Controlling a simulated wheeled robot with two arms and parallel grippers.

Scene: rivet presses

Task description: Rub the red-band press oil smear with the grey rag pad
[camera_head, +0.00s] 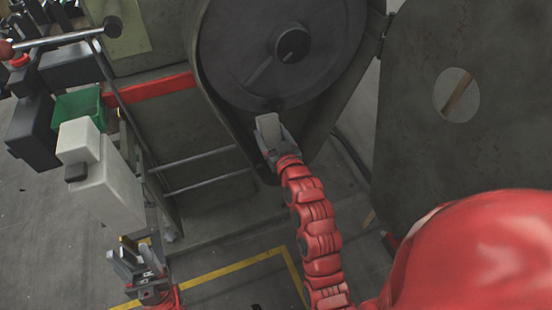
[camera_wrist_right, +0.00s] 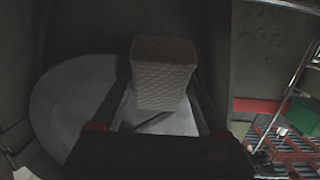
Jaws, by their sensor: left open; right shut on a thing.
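The press with the red band (camera_head: 165,87) stands in front of me, its guard open around a big dark flywheel (camera_head: 250,70). My right gripper (camera_head: 270,137) is shut on the grey rag pad (camera_head: 268,126), at the lower edge of the flywheel. In the right wrist view the pad (camera_wrist_right: 165,72) is a pale textured block between the fingers, in front of a pale disc (camera_wrist_right: 70,105). I cannot tell whether the pad touches a surface. I cannot make out the oil smear for certain. My left gripper (camera_head: 135,262) is open and empty, low at the left.
An open guard door (camera_head: 410,130) with a round hole stands to the right. A green bin (camera_head: 78,106) and a white box-shaped unit (camera_head: 103,185) are at the left, above my left gripper. Thin rails cross below the flywheel. A yellow line (camera_head: 235,267) marks the floor.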

